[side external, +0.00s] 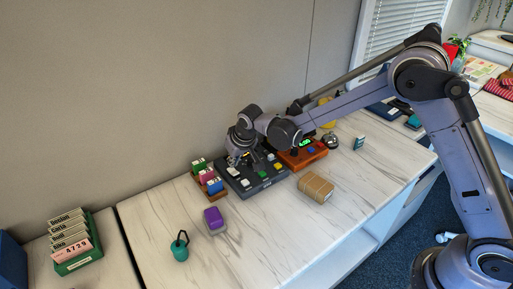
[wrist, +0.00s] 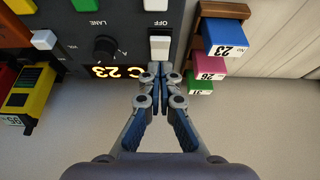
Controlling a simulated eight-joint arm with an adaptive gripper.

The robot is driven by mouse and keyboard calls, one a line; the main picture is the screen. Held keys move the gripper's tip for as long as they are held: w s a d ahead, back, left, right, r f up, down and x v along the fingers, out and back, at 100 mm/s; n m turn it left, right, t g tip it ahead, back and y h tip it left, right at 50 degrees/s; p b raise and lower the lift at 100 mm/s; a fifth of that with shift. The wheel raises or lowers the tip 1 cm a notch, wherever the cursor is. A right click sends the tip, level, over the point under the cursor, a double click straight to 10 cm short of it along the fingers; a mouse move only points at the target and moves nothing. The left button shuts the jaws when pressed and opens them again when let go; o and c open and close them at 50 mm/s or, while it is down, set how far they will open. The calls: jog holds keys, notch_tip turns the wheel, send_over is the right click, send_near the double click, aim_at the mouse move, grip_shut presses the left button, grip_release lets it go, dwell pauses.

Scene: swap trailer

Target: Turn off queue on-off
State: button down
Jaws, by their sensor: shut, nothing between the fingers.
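The dark control panel (side external: 262,187) lies on the marble-topped counter in the side view. In the wrist view the panel (wrist: 118,22) appears upside down, with a white switch (wrist: 159,45) beside the word OFF, a black knob (wrist: 104,48) and a lit display (wrist: 117,71) reading C 23. No queue label is readable. My gripper (wrist: 160,68) is shut and empty, its fingertips at the switch's lower edge in the wrist view; I cannot tell whether they touch it. In the side view the wrist hangs over the panel's back part and hides some of it.
Numbered blue, pink and green blocks (wrist: 224,38) sit in a wooden rack beside the panel. An orange-brown box (side external: 303,157) with a green display stands at the other side. A cardboard parcel (side external: 316,187), purple block (side external: 214,220) and teal object (side external: 180,250) lie in front.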

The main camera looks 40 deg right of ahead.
jog(key=shift+s+f, duration=0.35)
jog(key=shift+f, duration=0.55)
jog(key=shift+s+f+t, duration=0.2)
jog(key=shift+f+t, duration=0.15)
jog(key=shift+t, duration=0.05)
jog(key=shift+w, duration=0.1)
jog(key=shift+w+r, duration=0.3)
jog(key=shift+w, duration=0.4)
